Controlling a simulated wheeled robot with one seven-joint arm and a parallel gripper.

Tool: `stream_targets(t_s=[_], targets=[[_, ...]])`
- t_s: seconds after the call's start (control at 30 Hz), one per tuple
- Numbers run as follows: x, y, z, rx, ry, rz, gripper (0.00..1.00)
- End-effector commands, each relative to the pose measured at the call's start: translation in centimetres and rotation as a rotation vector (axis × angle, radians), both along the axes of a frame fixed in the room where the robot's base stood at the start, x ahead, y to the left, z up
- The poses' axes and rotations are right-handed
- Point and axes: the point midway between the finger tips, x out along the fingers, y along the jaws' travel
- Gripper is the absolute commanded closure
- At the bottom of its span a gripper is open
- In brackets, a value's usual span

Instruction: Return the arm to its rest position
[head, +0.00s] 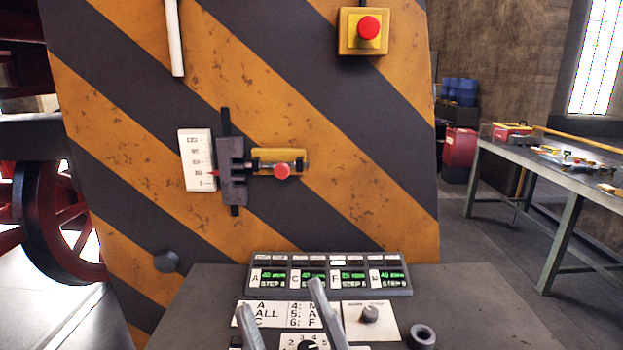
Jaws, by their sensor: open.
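My gripper (284,312) shows at the bottom edge of the head view as two light grey fingers, set well apart with nothing held between them. They are in front of the control console (471,302), overlapping its white label cards in the picture. I cannot tell how far above the console they are. The rest of my arm is out of view below.
A striped orange and black column stands behind the console. It carries a red button (369,28), a white scale (197,160) and a red-knobbed latch (282,171). A knob (370,314) is on the console. A workbench (549,153) stands right, with open floor before it.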

Motion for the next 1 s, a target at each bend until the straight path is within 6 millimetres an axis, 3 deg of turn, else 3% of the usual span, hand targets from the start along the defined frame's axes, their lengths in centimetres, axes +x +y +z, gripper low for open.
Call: stream_targets(t_s=[0.17, 0.37, 0.5, 0.7, 1.0], targets=[[-1.1, -5.6, -6.0, 0.126, 0.259, -0.049, 0.41], [-4.2, -11.0, -12.5, 0.231, 0.518, -0.108, 0.41], [-7.4, -14.3, -16.6, 0.280, 0.683, -0.156, 0.41], [-13.3, -18.3, -21.3, 0.310, 0.895, -0.228, 0.41], [-22.3, -22.3, -25.4, 0.248, 1.142, -0.329, 0.41]])
